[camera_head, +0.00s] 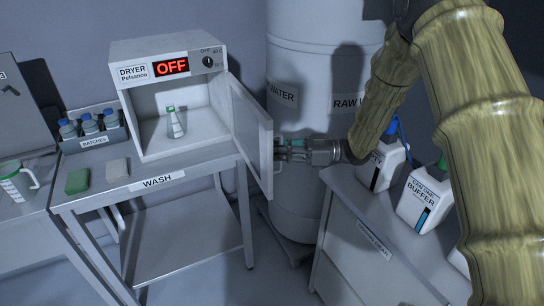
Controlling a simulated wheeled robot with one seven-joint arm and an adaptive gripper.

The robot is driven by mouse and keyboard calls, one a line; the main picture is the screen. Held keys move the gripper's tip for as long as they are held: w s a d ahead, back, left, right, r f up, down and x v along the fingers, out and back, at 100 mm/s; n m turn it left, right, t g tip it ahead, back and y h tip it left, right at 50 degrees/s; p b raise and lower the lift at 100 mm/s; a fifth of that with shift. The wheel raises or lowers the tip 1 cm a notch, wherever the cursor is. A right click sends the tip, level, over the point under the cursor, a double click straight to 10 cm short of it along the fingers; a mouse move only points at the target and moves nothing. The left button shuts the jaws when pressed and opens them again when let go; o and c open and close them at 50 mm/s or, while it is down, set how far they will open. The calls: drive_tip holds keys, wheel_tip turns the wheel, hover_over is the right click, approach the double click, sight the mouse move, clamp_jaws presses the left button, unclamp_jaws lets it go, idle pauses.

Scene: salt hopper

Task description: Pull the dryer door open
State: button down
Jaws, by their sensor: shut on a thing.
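The dryer (124,50) stands on the WASH table at the left of the picture, with a red OFF display (171,67). Its door (252,140) is hinged on the right side and stands wide open, swung out towards me. The dryer's inside shows, with a small flask (175,124) with a green top on its floor. My gripper (283,150) is at the door's outer face, on the right side of it, and is shut on the door handle (277,163). The fingertips and much of the handle are small and partly hidden.
The WASH table (200,170) carries a rack of blue-capped bottles (95,143), a green sponge (77,181) and a pale block (117,168). A big white tank (310,60) stands behind my gripper. The right-hand bench (345,205) holds white canisters (425,200) close to my arm.

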drive_tip(key=shift+w+d, duration=0.4)
drive_tip(key=shift+d, duration=0.2)
drive_tip(key=c, duration=1.5)
unclamp_jaws()
drive_tip(key=shift+r, duration=0.1)
